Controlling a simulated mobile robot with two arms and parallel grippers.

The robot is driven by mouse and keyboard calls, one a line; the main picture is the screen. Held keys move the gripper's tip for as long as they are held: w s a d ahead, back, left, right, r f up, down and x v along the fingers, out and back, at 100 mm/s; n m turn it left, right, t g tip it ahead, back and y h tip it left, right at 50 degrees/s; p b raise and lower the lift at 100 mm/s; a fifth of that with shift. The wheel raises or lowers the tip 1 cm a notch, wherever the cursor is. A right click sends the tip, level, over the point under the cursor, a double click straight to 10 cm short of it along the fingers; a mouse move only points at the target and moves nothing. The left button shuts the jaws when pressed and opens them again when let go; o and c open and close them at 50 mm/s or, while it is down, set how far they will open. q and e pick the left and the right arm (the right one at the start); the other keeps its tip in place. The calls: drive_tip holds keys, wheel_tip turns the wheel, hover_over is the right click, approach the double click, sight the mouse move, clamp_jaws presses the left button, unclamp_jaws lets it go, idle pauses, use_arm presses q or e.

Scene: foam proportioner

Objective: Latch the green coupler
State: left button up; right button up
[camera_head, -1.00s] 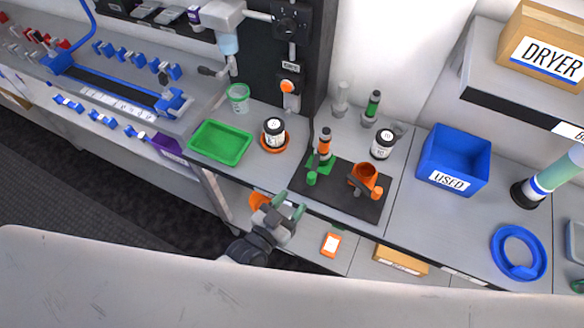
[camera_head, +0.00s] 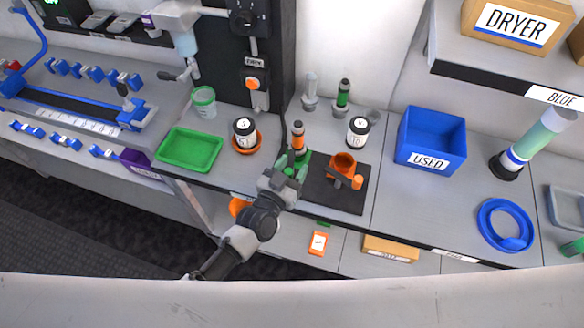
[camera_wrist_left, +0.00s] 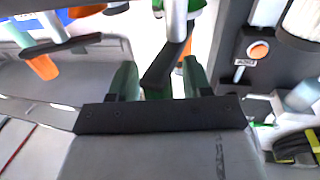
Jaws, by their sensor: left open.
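The green coupler (camera_head: 304,157) stands on the black mat (camera_head: 320,195), with a black-and-orange cylinder (camera_head: 298,139) upright at it. My left gripper (camera_head: 291,164) is open at the coupler's front left and partly hides it. In the left wrist view, the open green fingers (camera_wrist_left: 160,78) stand on either side of a dark lever-like bar (camera_wrist_left: 166,62), below a grey cylinder (camera_wrist_left: 178,20). I cannot tell whether the fingers touch the bar. The orange coupler (camera_head: 343,164) with its side lever stands to the right on the mat. My right gripper is not in view.
Another jar (camera_head: 244,130) sits on an orange base, beside a green tray (camera_head: 190,150). A blue USED bin (camera_head: 430,140) is at the right. Bench room is clear right of the mat.

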use_arm(q)
clamp_jaws()
drive_tip(key=m+h+b, duration=0.1)
drive_tip(key=g+h+b, duration=0.1)
drive_tip(key=b, duration=0.1)
drive_tip(key=shift+a+f+m, duration=0.25)
drive_tip(key=shift+a+m, duration=0.05)
drive_tip(key=shift+m, duration=0.1)
drive_tip(key=shift+r+m+g+h+b, duration=0.15)
drive_tip(key=shift+m+g+h+b, duration=0.15)
drive_tip(key=shift+g+h+b, duration=0.25)
drive_tip(key=shift+r, duration=0.1)
unclamp_jaws()
